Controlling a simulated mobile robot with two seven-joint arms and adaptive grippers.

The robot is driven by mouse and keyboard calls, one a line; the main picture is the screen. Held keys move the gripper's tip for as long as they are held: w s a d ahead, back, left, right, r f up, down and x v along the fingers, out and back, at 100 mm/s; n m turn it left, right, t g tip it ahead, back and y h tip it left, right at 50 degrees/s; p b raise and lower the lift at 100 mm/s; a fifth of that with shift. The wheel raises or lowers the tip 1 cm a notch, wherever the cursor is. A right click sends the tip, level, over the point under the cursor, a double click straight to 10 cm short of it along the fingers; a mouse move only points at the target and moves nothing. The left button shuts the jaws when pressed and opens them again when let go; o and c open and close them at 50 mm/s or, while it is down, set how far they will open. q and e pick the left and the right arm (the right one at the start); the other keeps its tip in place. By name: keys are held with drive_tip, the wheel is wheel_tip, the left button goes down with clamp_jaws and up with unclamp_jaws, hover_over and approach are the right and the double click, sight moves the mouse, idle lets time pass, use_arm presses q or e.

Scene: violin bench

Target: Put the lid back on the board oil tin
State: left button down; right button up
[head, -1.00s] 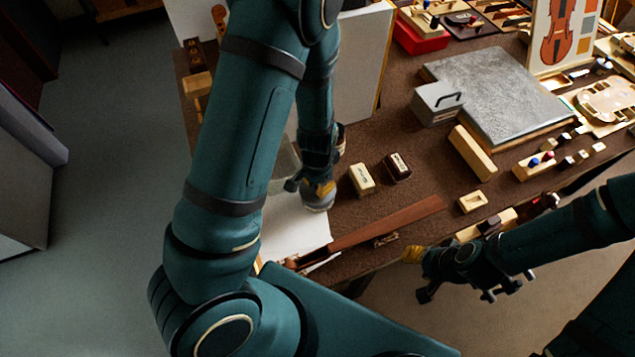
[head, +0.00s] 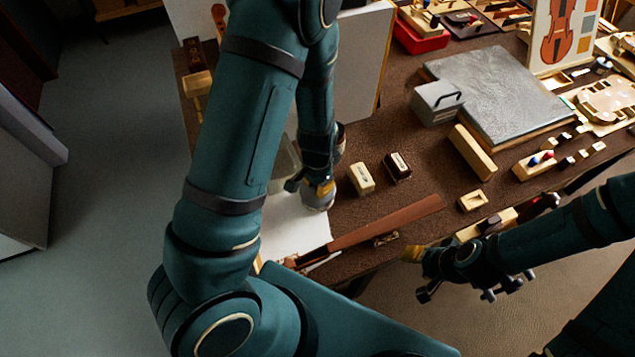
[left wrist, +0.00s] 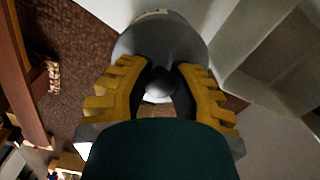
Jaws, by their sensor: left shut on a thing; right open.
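My left gripper (left wrist: 160,95) is shut on the dark knob (left wrist: 159,84) of a round grey lid (left wrist: 160,42). In the head view this gripper (head: 322,188) points down, with the grey round shape (head: 319,201) just under its yellow fingers, at the edge of the white sheet. A small pale label mark shows at the far rim in the left wrist view. The tin's body is mostly hidden below the lid and hand, so I cannot tell whether the lid is seated. My right gripper (head: 412,254) is open and empty by the table's front edge.
A cream block (head: 361,179) and a dark block (head: 397,166) stand right of the left gripper. A long brown fingerboard-like strip (head: 390,222) lies in front. A clear container (left wrist: 270,60) is close beside the hand. A grey slab (head: 495,95) lies further right.

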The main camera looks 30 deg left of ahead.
idle(0.3)
use_arm(q)
drive_tip(key=shift+c, duration=1.2)
unclamp_jaws()
drive_tip(key=shift+a+r+p, duration=0.1)
drive_tip(key=shift+r+p, duration=2.15)
drive_tip(key=shift+r, duration=0.3)
drive_tip(key=shift+r+p, duration=0.85)
drive_tip(key=shift+r, duration=0.1)
use_arm(e)
wheel_tip(320, 180, up, 6)
drive_tip(key=w, duration=0.1)
drive_tip(key=shift+w+d+r+t, duration=0.2)
drive_tip(key=shift+w+t, duration=0.1)
drive_tip(key=shift+w, duration=0.1)
use_arm(q)
clamp_jaws()
